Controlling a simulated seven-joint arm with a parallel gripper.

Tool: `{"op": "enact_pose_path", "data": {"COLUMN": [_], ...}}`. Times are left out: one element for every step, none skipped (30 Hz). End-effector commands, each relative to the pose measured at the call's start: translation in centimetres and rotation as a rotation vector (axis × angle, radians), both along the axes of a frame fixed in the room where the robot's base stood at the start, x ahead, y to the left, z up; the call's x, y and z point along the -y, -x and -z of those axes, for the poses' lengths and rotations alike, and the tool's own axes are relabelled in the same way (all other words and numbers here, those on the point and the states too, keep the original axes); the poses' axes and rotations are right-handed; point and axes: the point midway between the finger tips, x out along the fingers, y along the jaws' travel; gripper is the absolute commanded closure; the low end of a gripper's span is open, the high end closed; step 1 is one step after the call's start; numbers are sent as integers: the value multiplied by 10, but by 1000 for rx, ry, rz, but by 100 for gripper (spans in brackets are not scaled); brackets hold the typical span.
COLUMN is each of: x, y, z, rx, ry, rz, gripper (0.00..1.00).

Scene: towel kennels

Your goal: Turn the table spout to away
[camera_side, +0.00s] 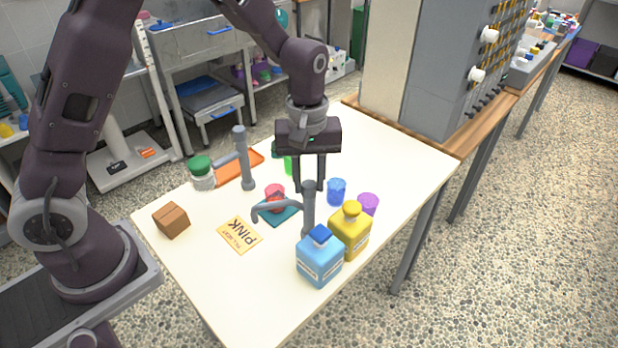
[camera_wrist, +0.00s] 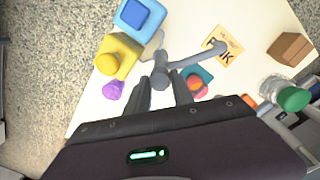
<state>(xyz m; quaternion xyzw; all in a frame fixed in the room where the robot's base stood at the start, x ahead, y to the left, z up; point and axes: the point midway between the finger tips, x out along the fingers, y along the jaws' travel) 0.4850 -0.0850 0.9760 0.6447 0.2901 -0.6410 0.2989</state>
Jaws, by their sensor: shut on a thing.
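The nearer grey spout (camera_side: 309,215) stands upright on the table, its arm pointing left with the curved tip short of the "PINK" card (camera_side: 240,235). In the wrist view the spout (camera_wrist: 195,61) reaches right to the card. My gripper (camera_side: 309,188) is over the top of the post, one finger on each side, shut on the spout. It also shows in the wrist view (camera_wrist: 162,82). A second grey spout (camera_side: 245,165) stands farther back, arm pointing left.
A blue bottle (camera_side: 320,262) and a yellow bottle (camera_side: 351,234) stand close in front. Blue (camera_side: 336,192) and purple (camera_side: 369,202) cups are right of the post. The right table end is clear.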

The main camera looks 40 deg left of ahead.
Motion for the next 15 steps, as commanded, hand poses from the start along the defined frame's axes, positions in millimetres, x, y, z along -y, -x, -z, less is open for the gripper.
{"op": "enact_pose_path", "data": {"x": [1,1,1,0,0,1,1,0,0,1,1,1,1,1,1], "y": [-1,-1,-1,-1,-1,-1,-1,-1,-1,-1,-1,-1,-1,-1,-1], "z": [-1,-1,-1,-1,-1,-1,-1,-1,-1,-1,-1,-1,-1,-1,-1], "rx": [4,4,4,4,3,5,4,4,4,4,4,5,5,5,5], "ry": [0,0,1,0,1,1,1,1,1,1,1,1,2,2,2], "rz": [-39,-67,-104,-132,-159,-193,-219,-245,-276,-298,-321,-349,-370,-389,-412], "gripper": [100,100,100,100,100,100,100,100,100,100,100,100,100,100,100]}}
